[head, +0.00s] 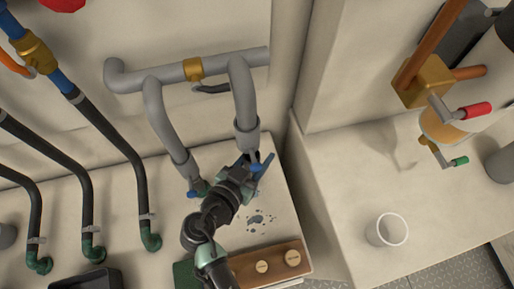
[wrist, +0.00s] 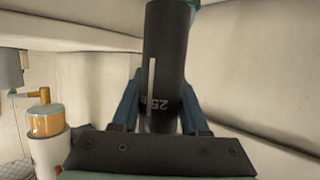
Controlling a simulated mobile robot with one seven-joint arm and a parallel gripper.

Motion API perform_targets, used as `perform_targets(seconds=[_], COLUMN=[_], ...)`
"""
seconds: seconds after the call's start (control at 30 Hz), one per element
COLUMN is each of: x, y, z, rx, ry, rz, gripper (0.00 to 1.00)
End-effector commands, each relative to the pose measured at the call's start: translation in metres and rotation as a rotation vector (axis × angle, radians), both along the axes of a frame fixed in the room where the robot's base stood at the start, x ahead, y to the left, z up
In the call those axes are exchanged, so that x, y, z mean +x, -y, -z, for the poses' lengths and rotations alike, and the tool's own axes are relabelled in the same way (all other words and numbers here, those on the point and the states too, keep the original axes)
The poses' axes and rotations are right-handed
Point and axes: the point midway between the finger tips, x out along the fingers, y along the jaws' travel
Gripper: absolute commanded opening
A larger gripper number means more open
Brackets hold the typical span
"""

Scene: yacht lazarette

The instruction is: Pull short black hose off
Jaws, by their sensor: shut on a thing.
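The short black hose (wrist: 165,50) stands upright in the wrist view, with a pale stripe and the marking "25" on its side. My gripper (wrist: 160,110) has its blue fingers on both sides of the hose and is shut on it. In the head view my gripper (head: 256,167) is just below the lower end of the right grey pipe (head: 246,130). There the hose is mostly hidden by my gripper.
Long black hoses (head: 112,133) on green fittings stand at left. A second grey pipe (head: 165,125) drops close to my gripper's left. A wooden block (head: 268,264) lies below.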

Motion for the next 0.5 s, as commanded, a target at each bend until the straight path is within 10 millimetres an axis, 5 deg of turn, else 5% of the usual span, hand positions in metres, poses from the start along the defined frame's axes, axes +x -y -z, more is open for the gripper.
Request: perform_targets(seconds=[0.5], x=[-0.026], y=[0.005], z=[0.0], rx=[-0.002], ry=[0.0], rz=[-0.001], gripper=[0.0])
